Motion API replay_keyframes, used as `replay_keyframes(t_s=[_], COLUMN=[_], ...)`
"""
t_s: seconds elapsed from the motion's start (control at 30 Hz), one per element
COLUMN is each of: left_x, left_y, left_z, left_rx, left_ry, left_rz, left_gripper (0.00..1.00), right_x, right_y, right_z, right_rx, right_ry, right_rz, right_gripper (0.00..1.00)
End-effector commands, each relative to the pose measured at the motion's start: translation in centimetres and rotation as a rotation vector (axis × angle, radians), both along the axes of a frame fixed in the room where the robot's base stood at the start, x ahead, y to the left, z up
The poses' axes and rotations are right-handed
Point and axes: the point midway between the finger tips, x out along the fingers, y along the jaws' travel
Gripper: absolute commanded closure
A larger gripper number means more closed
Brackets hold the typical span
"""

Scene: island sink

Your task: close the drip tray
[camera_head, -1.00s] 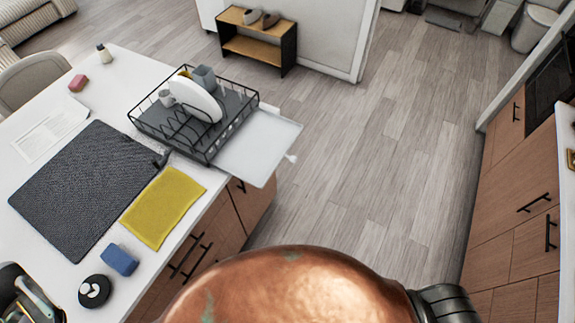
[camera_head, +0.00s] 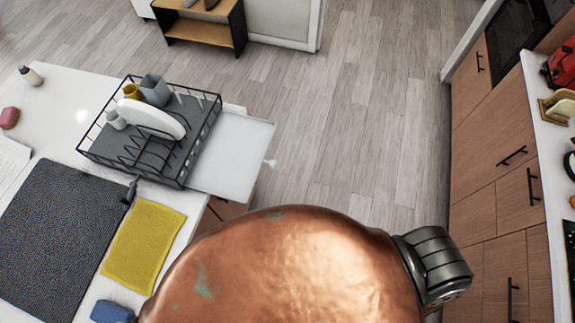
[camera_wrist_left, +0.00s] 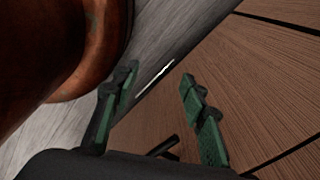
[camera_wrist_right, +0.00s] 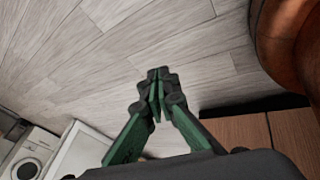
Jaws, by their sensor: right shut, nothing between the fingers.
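The white drip tray (camera_head: 235,155) sticks out to the right from under the black wire dish rack (camera_head: 178,183), past the counter's edge. A small pale spout shows at its right side. My left gripper (camera_wrist_left: 156,85) shows only in its wrist view, with its green fingers apart and nothing between them, in front of brown wood cabinet fronts. My right gripper (camera_wrist_right: 158,80) shows only in its wrist view, its fingertips together and empty above the wooden floor. Neither gripper is seen touching the tray.
The rack holds a white plate (camera_head: 150,117) and several cups. A yellow cloth (camera_head: 142,245), a dark mat (camera_head: 60,235) and a blue sponge (camera_head: 112,311) lie on the counter. Open floor (camera_head: 345,130) lies between the island and the cabinets at right.

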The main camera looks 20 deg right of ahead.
Motion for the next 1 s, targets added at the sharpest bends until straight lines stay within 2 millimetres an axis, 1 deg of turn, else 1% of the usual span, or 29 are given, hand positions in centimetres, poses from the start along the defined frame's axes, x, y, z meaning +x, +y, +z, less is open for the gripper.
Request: replay_keyframes(t_s=[0.03, 0.07, 0.1, 0.17, 0.2, 0.23, 0.27, 0.3, 0.37, 0.4, 0.47, 0.5, 0.6, 0.7, 0.83, 0.97, 1.0], left_x=[-0.9, -1.1, -1.3, -1.1, -0.9, -0.6, -0.4, 0.1, 0.9, 1.5, 2.3, 2.7, 3.1, 2.7, 1.6, 0.8, 0.7], left_y=[0.0, 0.1, 0.1, 0.1, 0.1, 0.1, 0.1, 0.1, 0.0, 0.0, 0.0, 0.0, 0.0, 0.0, 0.1, 0.1, 0.1], left_z=[0.3, 0.4, 0.5, 0.7, 0.8, 0.9, 1.0, 1.1, 1.3, 1.5, 1.7, 1.8, 1.9, 1.9, 2.0, 2.5, 2.7], left_rx=[0.001, 0.001, 0.002, 0.002, 0.001, 0.001, 0.000, 0.001, 0.000, 0.000, -0.001, -0.001, -0.001, -0.001, 0.000, 0.002, 0.002], left_ry=[0.011, 0.015, 0.016, 0.014, 0.010, 0.007, 0.003, -0.003, -0.013, -0.020, -0.031, -0.036, -0.041, -0.036, -0.022, -0.012, -0.012], left_rz=[0.002, 0.002, 0.002, 0.002, 0.001, 0.001, 0.000, -0.001, -0.002, -0.003, -0.006, -0.006, -0.007, -0.007, -0.003, -0.001, -0.001], left_gripper=[0.60, 0.60, 0.60, 0.60, 0.60, 0.60, 0.60, 0.60, 0.60, 0.60, 0.60, 0.60, 0.60, 0.60, 0.60, 0.60, 0.60], right_x=[4.6, 7.4, 10.7, 14.9, 17.2, 18.7, 19.9, 21.1, 22.0, 22.2, 21.8, 21.2, 19.6, 18.3, 17.7, 18.5, 18.9], right_y=[-1.4, -1.8, -2.0, -1.6, -0.9, -0.2, 0.6, 1.9, 4.2, 5.8, 8.2, 9.6, 12.4, 14.0, 15.2, 16.4, 17.0], right_z=[3.6, 5.9, 9.3, 14.8, 18.5, 21.4, 24.3, 28.1, 33.5, 36.6, 40.7, 43.0, 47.2, 49.4, 50.5, 50.7, 50.8], right_rx=[-0.087, -0.150, -0.244, -0.401, -0.516, -0.606, -0.701, -0.831, -1.028, -1.158, -1.342, -1.454, -1.687, -1.834, -1.912, -1.919, -1.919], right_ry=[-0.125, -0.204, -0.309, -0.463, -0.565, -0.642, -0.719, -0.821, -0.969, -1.064, -1.197, -1.277, -1.443, -1.550, -1.607, -1.611, -1.612], right_rz=[0.174, 0.293, 0.450, 0.678, 0.827, 0.933, 1.037, 1.166, 1.341, 1.440, 1.563, 1.626, 1.728, 1.772, 1.787, 1.785, 1.784], right_gripper=[1.00, 1.00, 1.00, 1.00, 1.00, 1.00, 1.00, 1.00, 1.00, 1.00, 1.00, 1.00, 1.00, 1.00, 1.00, 1.00, 1.00])
